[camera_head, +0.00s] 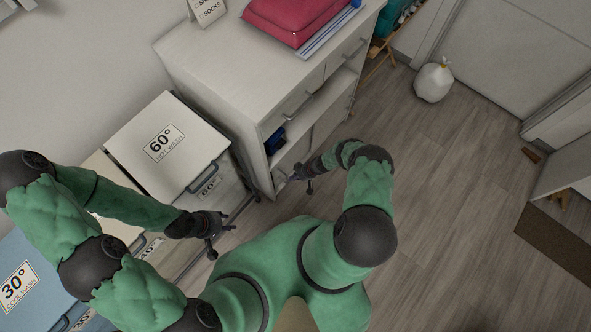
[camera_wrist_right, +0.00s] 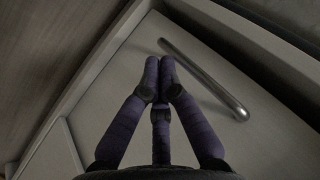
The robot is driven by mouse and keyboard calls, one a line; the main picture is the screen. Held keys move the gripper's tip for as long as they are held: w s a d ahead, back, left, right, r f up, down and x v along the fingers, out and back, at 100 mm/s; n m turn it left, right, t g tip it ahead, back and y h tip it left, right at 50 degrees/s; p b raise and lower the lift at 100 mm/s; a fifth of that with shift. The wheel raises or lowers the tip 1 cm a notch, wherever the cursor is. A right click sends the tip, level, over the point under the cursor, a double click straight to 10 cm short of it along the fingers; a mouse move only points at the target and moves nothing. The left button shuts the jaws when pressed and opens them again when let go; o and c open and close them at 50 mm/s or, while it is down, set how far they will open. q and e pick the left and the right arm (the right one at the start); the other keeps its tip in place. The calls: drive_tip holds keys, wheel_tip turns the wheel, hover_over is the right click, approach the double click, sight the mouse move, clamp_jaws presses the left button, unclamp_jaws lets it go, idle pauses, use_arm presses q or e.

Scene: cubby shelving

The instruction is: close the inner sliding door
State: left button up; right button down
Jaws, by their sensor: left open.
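The white cabinet (camera_head: 215,75) has a lower front with sliding door panels (camera_head: 328,122). The left end of this lower front is open, and a dark blue item (camera_head: 274,141) shows inside. Which panel is the inner door I cannot tell for sure. My right gripper (camera_head: 296,176) is low at the cabinet's left front corner, beside the opening. In the right wrist view its fingertips (camera_wrist_right: 160,66) are together with nothing between them, near a pale panel and a metal bar handle (camera_wrist_right: 205,80). My left gripper (camera_head: 222,226) is open and empty, in front of the laundry bins.
Laundry bins, a white one (camera_head: 135,130) marked 60° and a blue one (camera_head: 30,265) marked 30°, stand left of the cabinet. A folded red cloth (camera_head: 290,22) lies on top. A white bag (camera_head: 433,82) sits on the floor.

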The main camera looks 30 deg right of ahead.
use_arm(q)
drive_tip(key=shift+a+r, duration=0.15)
drive_tip(key=shift+r, duration=0.25)
use_arm(e)
drive_tip(key=shift+s+a, duration=0.2)
drive_tip(key=shift+a, duration=0.35)
drive_tip(key=shift+s+a, duration=0.2)
drive_tip(key=shift+a, duration=0.35)
